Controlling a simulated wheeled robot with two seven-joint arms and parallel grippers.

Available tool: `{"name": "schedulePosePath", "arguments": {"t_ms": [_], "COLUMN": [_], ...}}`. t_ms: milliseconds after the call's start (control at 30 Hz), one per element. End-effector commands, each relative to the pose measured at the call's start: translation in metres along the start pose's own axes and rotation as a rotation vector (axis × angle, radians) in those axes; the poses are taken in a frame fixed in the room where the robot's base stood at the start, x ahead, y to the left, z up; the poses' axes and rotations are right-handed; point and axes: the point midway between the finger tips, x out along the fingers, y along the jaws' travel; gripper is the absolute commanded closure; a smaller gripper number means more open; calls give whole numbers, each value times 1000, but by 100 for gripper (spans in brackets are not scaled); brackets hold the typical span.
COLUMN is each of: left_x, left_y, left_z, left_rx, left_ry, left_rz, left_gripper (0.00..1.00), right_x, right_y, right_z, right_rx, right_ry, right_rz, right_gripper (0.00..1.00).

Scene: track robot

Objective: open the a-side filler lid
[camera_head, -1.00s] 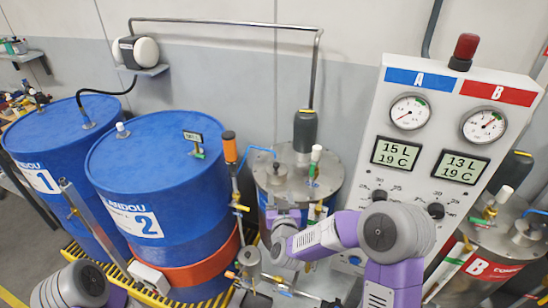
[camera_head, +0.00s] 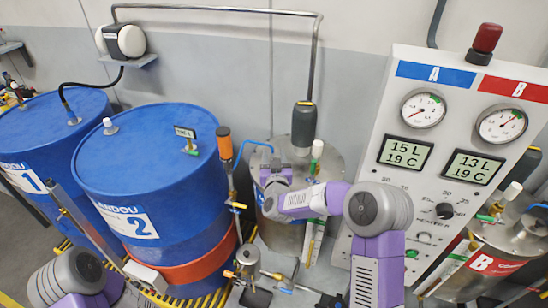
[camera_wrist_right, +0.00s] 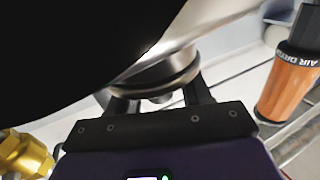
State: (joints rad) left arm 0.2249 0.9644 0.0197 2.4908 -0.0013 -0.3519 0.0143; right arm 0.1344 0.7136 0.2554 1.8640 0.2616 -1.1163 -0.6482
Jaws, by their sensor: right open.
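The A-side steel tank (camera_head: 332,168) stands in the middle of the head view, left of the panel's blue A plate. My right gripper (camera_head: 274,168) is over the left part of its top and covers the filler lid there. In the right wrist view a round metal part with a rim (camera_wrist_right: 165,82), which looks like the lid, sits between the two dark fingers of my right gripper (camera_wrist_right: 158,98). The fingers are apart; whether they touch it I cannot tell. A large black shape hides the upper left of that view. My left arm shows at bottom left, its gripper out of view.
A dark motor (camera_head: 304,125) stands on the tank's back. Blue drum 2 (camera_head: 150,160) is further left; the gauge panel (camera_head: 455,135) is at right.

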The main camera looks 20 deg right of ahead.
Motion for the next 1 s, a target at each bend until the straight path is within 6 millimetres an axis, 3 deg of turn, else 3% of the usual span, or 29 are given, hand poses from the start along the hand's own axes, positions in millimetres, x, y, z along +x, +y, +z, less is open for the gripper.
{"name": "schedulePosePath", "arguments": {"t_ms": [200,533,1000], "left_x": [0,0,-10], "left_y": [0,0,4], "left_z": [0,0,0], "left_rx": [0,0,0], "left_ry": [0,0,0], "left_rz": [0,0,0], "left_gripper": [100,100,100], "right_x": [0,0,6], "right_y": [0,0,5], "right_z": [0,0,-4], "right_rx": [0,0,12], "right_ry": [0,0,-30], "right_rz": [0,0,8], "right_gripper": [52,100,100]}}
